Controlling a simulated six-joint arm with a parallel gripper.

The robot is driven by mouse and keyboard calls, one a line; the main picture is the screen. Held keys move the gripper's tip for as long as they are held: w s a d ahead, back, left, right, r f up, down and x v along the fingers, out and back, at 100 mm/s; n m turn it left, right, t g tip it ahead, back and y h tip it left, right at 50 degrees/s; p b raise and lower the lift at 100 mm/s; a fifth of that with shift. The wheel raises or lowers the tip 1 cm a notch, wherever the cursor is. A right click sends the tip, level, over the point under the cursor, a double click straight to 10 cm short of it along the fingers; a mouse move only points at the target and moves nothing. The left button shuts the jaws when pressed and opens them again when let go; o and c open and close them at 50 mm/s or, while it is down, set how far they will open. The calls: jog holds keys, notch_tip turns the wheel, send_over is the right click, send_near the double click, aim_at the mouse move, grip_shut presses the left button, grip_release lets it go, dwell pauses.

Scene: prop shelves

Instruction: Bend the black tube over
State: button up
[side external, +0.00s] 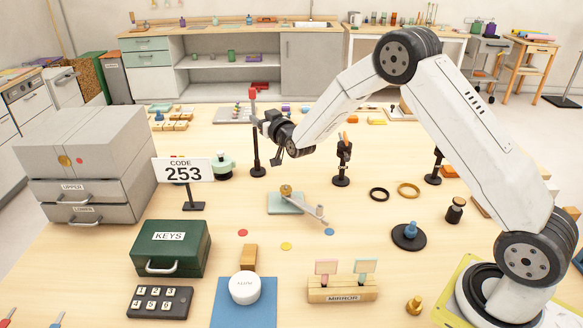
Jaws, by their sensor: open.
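A thin black tube (256,148) stands upright on a round black base, with a red piece at its top. My gripper (265,137) is open and reaches in from the right at about the tube's mid-height. Its fingers are close beside the tube. I cannot tell whether they touch it or whether the tube is between them.
A CODE 253 sign (183,171) and a pale green jar (222,165) stand to the left. A black stand (343,163) is on the right. A grey-green plate (286,203) with a metal lever lies in front. A grey drawer cabinet (90,160) is at far left.

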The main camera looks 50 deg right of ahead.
aim_at(256, 132)
notch_tip(256, 132, down, 7)
jog(key=shift+w+r, duration=0.1)
jog(key=shift+r, duration=0.1)
jog(key=shift+w+d+r, duration=0.1)
jog(key=shift+w+d, duration=0.15)
jog(key=shift+w, duration=0.95)
jog(key=shift+w+d, duration=0.25)
jog(key=shift+w, duration=0.9)
grip_shut()
